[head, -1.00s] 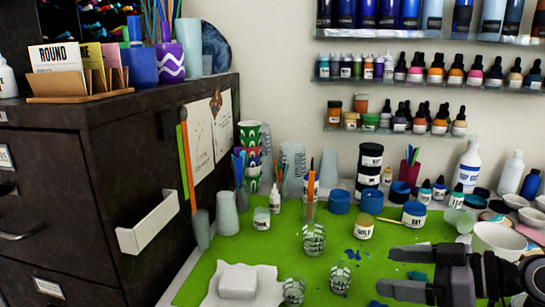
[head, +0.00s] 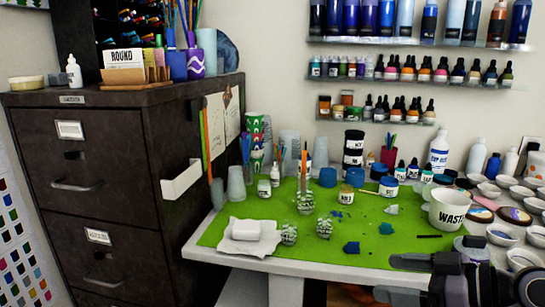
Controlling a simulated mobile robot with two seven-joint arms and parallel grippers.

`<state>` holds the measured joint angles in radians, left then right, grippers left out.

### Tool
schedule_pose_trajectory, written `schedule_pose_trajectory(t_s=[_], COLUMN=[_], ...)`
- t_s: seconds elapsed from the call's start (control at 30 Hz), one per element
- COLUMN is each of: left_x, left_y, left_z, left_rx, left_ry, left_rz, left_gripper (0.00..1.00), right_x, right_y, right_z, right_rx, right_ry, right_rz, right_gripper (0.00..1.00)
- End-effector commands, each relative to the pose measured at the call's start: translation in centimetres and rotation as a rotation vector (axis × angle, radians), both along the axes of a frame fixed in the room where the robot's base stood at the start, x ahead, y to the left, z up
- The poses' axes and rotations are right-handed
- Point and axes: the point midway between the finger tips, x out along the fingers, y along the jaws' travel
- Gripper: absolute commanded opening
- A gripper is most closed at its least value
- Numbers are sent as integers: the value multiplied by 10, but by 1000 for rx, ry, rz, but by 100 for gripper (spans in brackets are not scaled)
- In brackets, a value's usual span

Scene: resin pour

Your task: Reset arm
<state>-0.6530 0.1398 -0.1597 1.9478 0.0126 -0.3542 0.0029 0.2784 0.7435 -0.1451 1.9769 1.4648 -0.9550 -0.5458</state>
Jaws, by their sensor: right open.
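My right gripper (head: 390,278) is at the lower right of the head view, dark grey, with its two fingers pointing left. Its jaws are apart and nothing shows between them. It is in front of the near right edge of the table (head: 297,268), which carries a green mat (head: 270,210). My left gripper is not in the view.
A white WASTE cup (head: 447,210) stands at the mat's right, behind my right gripper. Patterned glasses (head: 289,234), a white block (head: 246,230) and blue pieces (head: 352,247) are on the mat. A dark cabinet (head: 110,190) stands left. White bowls (head: 503,235) crowd the right.

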Motion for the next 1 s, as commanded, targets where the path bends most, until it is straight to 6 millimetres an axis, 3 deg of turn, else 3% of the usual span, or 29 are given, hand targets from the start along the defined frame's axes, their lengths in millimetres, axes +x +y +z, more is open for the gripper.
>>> schedule_pose_trajectory(t_s=[0.03,0.27,0.47,0.6,0.8,1.0], left_x=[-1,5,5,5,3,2], left_y=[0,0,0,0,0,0], left_z=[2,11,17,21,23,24], left_rx=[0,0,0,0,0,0], left_ry=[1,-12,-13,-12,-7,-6], left_rz=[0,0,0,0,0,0], left_gripper=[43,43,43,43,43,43], right_x=[-1,-14,-55,-97,-154,-179], right_y=[3,3,3,4,9,11], right_z=[-25,-116,-194,-237,-271,-281], right_rx=[9,2,-32,-71,-130,-163], right_ry=[39,130,192,221,235,233], right_rz=[-40,-268,-468,-583,-682,-711], right_gripper=[87,87,87,87,87,87])
